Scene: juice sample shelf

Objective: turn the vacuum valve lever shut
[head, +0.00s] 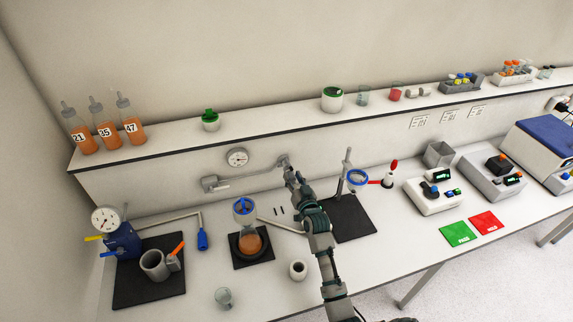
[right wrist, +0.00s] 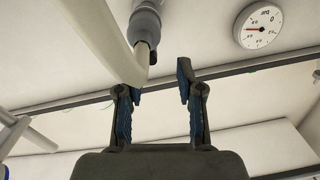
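A grey pipe (head: 245,177) with fittings runs along the wall under the shelf, below a round white gauge (head: 237,158). Its right end is beside my right gripper (head: 286,168), which partly covers it, so I cannot make out the valve lever clearly in the head view. In the right wrist view my right gripper (right wrist: 160,82) is open, with blue pads apart and nothing seen held between them. A grey fitting (right wrist: 147,22) and a cream tube (right wrist: 108,35) show near the left finger; I cannot tell whether they touch it. My left gripper is not in view.
A flask with a blue-rimmed funnel (head: 244,208) stands on a black mat left of my right arm. A stand with a blue ring (head: 356,178) is close on its right. The shelf (head: 275,123) runs above.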

